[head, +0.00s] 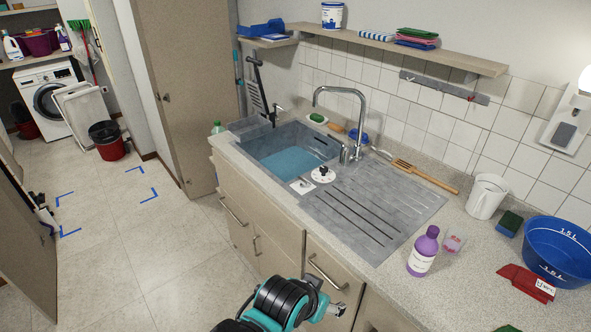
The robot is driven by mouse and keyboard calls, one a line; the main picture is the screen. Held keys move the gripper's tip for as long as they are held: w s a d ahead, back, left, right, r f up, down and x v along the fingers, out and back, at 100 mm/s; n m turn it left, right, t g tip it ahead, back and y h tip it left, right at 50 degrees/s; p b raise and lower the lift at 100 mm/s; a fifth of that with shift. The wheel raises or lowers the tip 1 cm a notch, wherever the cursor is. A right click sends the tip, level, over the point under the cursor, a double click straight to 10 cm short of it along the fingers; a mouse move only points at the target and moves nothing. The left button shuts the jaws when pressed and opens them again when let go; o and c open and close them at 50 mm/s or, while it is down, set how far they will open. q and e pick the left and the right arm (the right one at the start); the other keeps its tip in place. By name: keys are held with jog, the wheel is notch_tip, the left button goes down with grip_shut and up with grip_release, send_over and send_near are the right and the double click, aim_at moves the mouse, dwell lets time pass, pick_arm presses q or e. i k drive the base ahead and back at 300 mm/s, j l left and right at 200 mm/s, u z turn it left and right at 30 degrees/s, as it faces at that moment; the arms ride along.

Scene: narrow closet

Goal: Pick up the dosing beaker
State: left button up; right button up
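A white jug-like beaker (487,197) with a handle stands upright on the counter (480,262), right of the sink's drainboard. A small clear pinkish cup (454,244) stands right of a purple bottle (424,252). I cannot tell for sure which of the two is the dosing beaker. My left arm, teal and black, shows at the bottom, in front of the cabinets and well apart from both. Its gripper (336,309) is small and partly hidden, so I cannot see whether it is open or shut. My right gripper is not in view.
A shelf (447,62) overhangs the back. The floor at left is mostly clear.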

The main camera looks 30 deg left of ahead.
aim_at(454, 239)
jog(key=z, duration=0.35)
jog(key=j+z, duration=0.45)
jog(key=j, duration=0.15)
jog(key=j+z, duration=0.4)
jog(key=j, duration=0.15)
jog(key=k+j, duration=0.1)
jog(key=j, duration=0.3)
jog(key=j+z, duration=0.1)
jog(key=j, duration=0.25)
jog(key=k+j, duration=0.15)
jog(key=j, duration=0.25)
jog(key=k+j, duration=0.1)
jog(key=j, duration=0.25)
jog(key=i+l, duration=0.4)
jog(key=l+z, duration=0.05)
